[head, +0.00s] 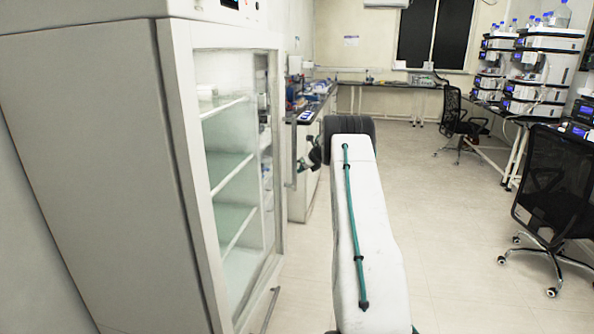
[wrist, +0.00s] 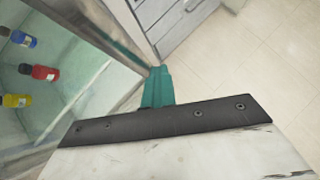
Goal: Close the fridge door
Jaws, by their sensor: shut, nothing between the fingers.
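The fridge (head: 90,150) is a tall pale cabinet at the left of the head view. Its front (head: 235,170) shows glass and several shelves, with a pale frame around it. A vertical handle bar (head: 293,150) shows at the far side of the front. I cannot tell how far the door stands open. My gripper (head: 308,162) is mostly hidden behind my arm, close to that handle side. In the wrist view my teal gripper fingers (wrist: 158,88) are shut and empty, beside the frame's edge. I cannot tell whether they touch it.
Blue (wrist: 24,39), red (wrist: 45,73) and yellow (wrist: 17,101) bottles stand inside the fridge. A lab bench (head: 315,110) stands beyond it. Black mesh chairs (head: 560,185) and benches with instruments line the right. The floor (head: 460,240) between is clear.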

